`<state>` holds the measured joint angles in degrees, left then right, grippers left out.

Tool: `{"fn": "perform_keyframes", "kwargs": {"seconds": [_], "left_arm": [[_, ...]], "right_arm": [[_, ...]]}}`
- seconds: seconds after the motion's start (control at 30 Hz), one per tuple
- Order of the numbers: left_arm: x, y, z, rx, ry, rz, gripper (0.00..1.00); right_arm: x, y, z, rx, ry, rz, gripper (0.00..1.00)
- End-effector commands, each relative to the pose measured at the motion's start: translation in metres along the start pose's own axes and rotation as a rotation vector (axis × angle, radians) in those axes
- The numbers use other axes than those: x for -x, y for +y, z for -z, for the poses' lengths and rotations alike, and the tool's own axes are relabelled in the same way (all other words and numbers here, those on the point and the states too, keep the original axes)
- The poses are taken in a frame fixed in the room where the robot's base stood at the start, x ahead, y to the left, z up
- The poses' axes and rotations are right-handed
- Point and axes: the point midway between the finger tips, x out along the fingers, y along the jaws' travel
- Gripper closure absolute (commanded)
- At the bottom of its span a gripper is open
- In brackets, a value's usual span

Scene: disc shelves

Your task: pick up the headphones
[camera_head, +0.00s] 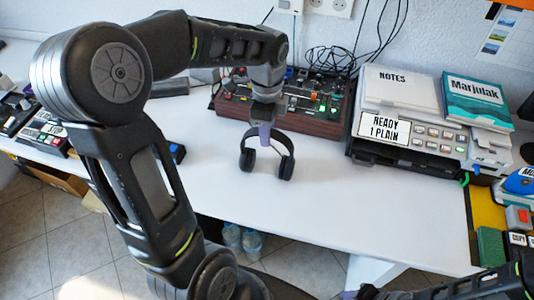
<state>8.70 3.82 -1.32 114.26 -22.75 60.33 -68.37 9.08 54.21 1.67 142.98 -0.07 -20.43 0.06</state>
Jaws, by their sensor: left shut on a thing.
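Black headphones (286,167) with two ear cups are in the middle of the white table, in front of a red-sided control panel. The ear cups point down towards the table top. My left gripper (265,132) comes from above and is shut on the headband. I cannot tell whether the ear cups touch the table. Part of the headband is hidden by the gripper fingers. At the bottom right edge, part of my right arm shows; the opening of its gripper cannot be made out.
The control panel (232,104) with knobs and cables stands right behind the headphones. A printer-like machine (400,150) with notes and a teal book (478,98) stands to the right. The white table (340,205) is clear in front and to the right of the headphones.

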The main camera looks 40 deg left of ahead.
Motion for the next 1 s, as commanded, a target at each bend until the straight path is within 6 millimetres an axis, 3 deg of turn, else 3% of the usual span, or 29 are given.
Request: {"fn": "perform_keyframes", "kwargs": {"seconds": [0.27, 0.7, 1.0], "left_arm": [[0.014, -0.001, 0.0, 0.0, 0.001, 0.004, 1.0], [0.091, -0.001, 0.0, 0.001, 0.001, 0.004, 1.0], [0.101, 0.0, 0.0, 0.0, 0.0, 0.001, 1.0]], "right_arm": [[0.0, 0.0, 0.0, 0.0, 0.0, 0.0, 0.63], [0.0, 0.0, 0.0, 0.0, 0.0, 0.0, 0.63], [0.0, 0.0, 0.0, 0.0, 0.0, 0.0, 0.63]]}}
